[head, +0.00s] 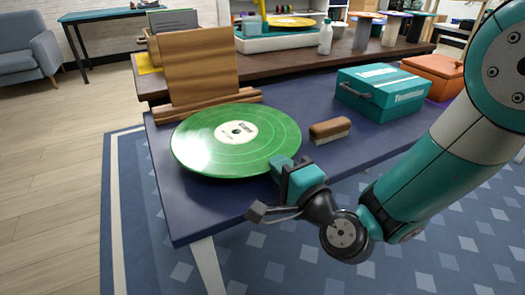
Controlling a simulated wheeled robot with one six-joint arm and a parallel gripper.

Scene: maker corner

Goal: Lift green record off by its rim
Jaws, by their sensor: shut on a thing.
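The green record (200,150) with a cream centre label is in the middle left of the head view. It looks nearly level above the dark blue table top (310,165), but its exact height over it is hard to tell. My gripper (281,170) is at the record's near right rim, shut on it. The fingertips are partly hidden by the gripper body and the rim. What lies under the record is hidden.
A wooden stand (200,66) rises right behind the record. A wooden brush (330,129) lies to its right, with a teal case (382,91) and an orange box (434,76) beyond. A raised shelf at the back holds a white bottle (325,38).

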